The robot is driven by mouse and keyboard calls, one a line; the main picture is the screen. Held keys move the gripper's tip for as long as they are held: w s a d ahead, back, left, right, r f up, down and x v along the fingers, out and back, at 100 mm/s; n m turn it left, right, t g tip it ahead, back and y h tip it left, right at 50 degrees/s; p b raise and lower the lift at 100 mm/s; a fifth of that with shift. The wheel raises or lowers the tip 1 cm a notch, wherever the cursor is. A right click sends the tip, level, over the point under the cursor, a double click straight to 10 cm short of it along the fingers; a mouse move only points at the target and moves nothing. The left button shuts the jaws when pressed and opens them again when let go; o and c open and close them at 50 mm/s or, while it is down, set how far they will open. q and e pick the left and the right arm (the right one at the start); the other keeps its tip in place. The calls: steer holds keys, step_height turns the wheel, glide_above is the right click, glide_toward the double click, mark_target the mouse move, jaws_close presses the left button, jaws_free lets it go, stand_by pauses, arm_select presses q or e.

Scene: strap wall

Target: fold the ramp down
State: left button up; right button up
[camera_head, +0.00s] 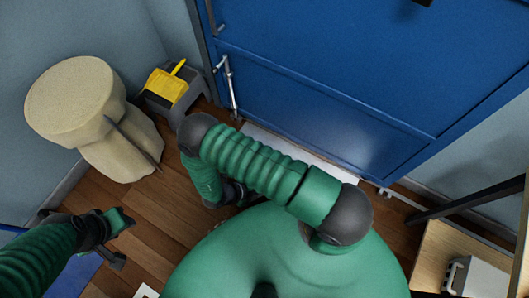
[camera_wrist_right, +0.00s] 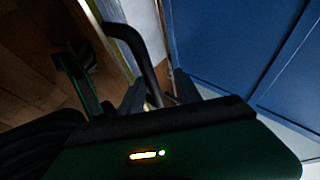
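A large blue panel (camera_head: 340,75), which looks like the ramp, stands raised against the wall in the head view. A thin silver rod (camera_head: 229,85) runs along its lower left edge. My right arm crosses in front, and its gripper (camera_head: 232,193) is low behind the forearm, mostly hidden. In the right wrist view its two dark fingers (camera_wrist_right: 157,92) are apart. A dark curved bar (camera_wrist_right: 137,42) shows between them; contact cannot be told. The blue panel (camera_wrist_right: 225,45) is beyond. My left gripper (camera_head: 122,238) is open and empty at the lower left, away from the panel.
A cream round-topped stool-like object (camera_head: 75,95) stands at the left. A grey bin (camera_head: 188,107) with a yellow dustpan (camera_head: 168,86) is in the corner. A wooden surface (camera_head: 445,250) with a white box (camera_head: 478,278) is at the lower right. Some wooden floor (camera_head: 165,205) is clear.

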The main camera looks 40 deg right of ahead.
steer(key=p+v, duration=0.3)
steer(key=v, duration=1.3)
steer(key=shift+w+a, duration=0.15)
steer(key=shift+a, duration=0.25)
steer(key=shift+r, duration=0.15)
